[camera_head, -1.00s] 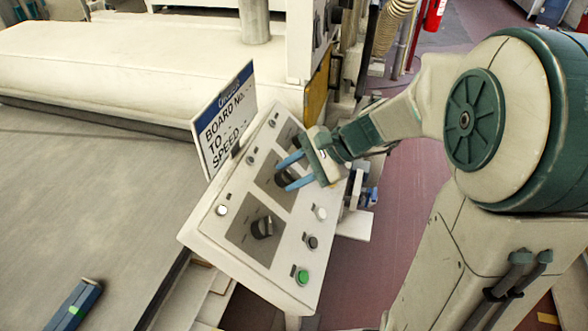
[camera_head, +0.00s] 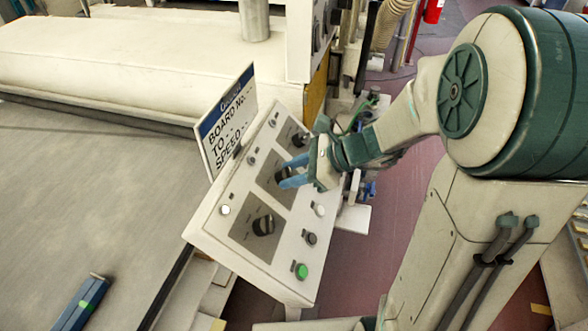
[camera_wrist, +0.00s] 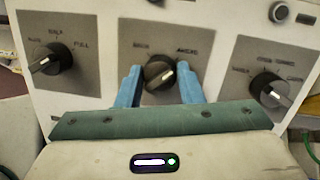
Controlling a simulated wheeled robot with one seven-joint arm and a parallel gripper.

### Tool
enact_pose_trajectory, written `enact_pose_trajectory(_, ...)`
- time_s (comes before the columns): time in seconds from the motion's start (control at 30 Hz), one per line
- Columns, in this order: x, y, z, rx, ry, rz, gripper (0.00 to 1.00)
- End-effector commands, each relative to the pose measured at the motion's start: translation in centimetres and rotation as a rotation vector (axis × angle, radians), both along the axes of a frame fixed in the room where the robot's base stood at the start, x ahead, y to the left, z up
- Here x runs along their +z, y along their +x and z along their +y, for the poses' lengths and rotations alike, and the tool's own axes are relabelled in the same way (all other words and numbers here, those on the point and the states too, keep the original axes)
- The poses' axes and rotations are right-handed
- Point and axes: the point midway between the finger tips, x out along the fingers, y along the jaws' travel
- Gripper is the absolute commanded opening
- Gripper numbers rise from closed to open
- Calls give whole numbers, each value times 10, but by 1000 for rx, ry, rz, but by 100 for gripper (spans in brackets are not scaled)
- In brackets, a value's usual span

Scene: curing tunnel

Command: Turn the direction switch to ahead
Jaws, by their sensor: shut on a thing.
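The direction switch is the black middle knob (camera_wrist: 158,73) on a grey plate, with "AHEAD" printed at its upper right and a small blurred label at its upper left. My gripper (camera_wrist: 158,80) is shut on this knob, one blue finger on each side. In the head view my gripper (camera_head: 284,173) reaches the sloping control panel (camera_head: 277,235) from the right, and its fingers partly hide the knob.
Other black knobs stand on each side, a left one (camera_wrist: 50,58) and a right one (camera_wrist: 270,90) in the wrist view. A lit green button (camera_head: 301,271) is at the panel's lower corner. A board sign (camera_head: 228,120) stands behind the panel; a conveyor bed (camera_head: 100,200) lies left.

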Motion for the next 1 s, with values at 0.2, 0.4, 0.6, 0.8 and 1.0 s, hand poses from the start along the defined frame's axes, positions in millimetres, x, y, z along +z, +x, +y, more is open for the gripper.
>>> enact_pose_trajectory(0.2, -4, -2, -1, -17, 2, 25, 11)
enact_pose_trajectory(0.4, -4, -2, 0, -18, 2, 27, 11)
enact_pose_trajectory(0.6, -5, -3, 0, -17, 1, 27, 45)
enact_pose_trajectory(0.8, -3, -2, 0, -17, 4, 23, 55)
enact_pose_trajectory(1.0, 1, -2, -3, -19, 5, 20, 55)
